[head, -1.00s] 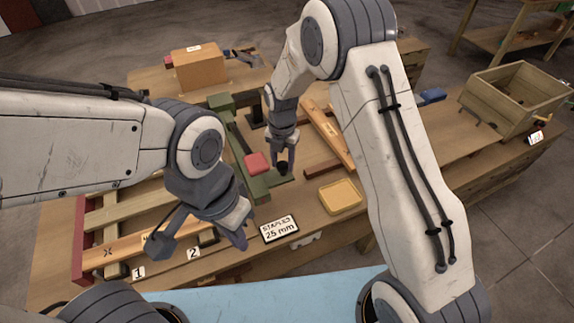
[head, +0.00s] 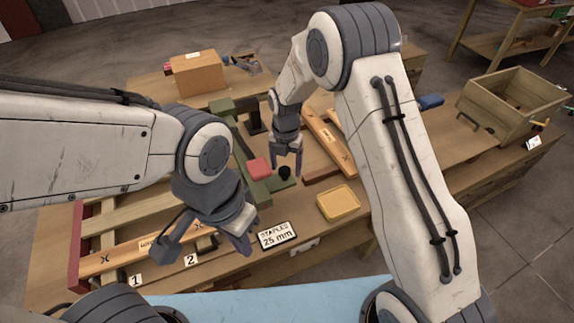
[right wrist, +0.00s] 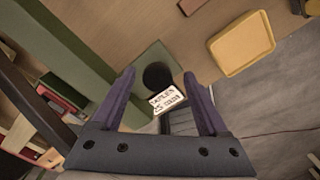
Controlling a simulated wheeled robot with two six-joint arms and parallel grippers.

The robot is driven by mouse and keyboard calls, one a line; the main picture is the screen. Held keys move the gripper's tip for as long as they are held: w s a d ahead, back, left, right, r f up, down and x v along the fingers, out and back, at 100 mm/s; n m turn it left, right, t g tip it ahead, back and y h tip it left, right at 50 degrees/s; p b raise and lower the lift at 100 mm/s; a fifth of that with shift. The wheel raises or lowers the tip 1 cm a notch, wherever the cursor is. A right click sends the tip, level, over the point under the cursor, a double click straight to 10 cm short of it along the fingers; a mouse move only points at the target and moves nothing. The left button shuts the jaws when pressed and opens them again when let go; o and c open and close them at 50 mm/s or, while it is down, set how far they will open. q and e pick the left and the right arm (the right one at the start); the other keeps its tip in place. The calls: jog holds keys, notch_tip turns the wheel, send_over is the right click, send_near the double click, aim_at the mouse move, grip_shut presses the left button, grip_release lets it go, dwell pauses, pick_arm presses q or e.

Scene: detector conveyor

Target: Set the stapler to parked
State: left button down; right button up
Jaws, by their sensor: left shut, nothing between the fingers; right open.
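The stapler appears to be the green frame (head: 252,184) on the bench, with a red pad (head: 259,169) and a black knob (head: 285,172) on its foot plate. My right gripper (head: 287,164) is open just above the black knob. In the right wrist view the knob (right wrist: 158,76) shows between the open fingertips (right wrist: 160,85), with nothing gripped. My left gripper (head: 246,247) is shut and empty above the bench front, left of the "STAPLES 25 mm" sign (head: 277,236). Which setting the stapler is in cannot be told.
A yellow tray (head: 338,203) lies right of the stapler. A wooden frame with slats (head: 120,258) and number cards fills the left. A cardboard box (head: 197,73) stands behind, and a wooden crate (head: 490,110) at the right. My right arm crosses the bench's right half.

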notch_tip(320, 180, up, 10)
jog(key=b, duration=0.2)
jog(key=shift+r, duration=0.25)
dwell(0.3)
jog(key=s+a+r+m, duration=0.2)
jog(key=s+r+m, duration=0.1)
jog(key=s+m, duration=0.4)
jog(key=s+a+r+m, duration=0.25)
jog(key=s+m, duration=0.25)
jog(key=s, duration=0.5)
jog(key=s+d+m+y, duration=0.1)
jog(key=s+d+m, duration=0.3)
jog(key=s+m, duration=0.7)
jog(key=s, duration=0.2)
jog(key=shift+s+f+m, duration=0.3)
jog(key=shift+s+f, duration=0.05)
jog(key=shift+f, duration=0.05)
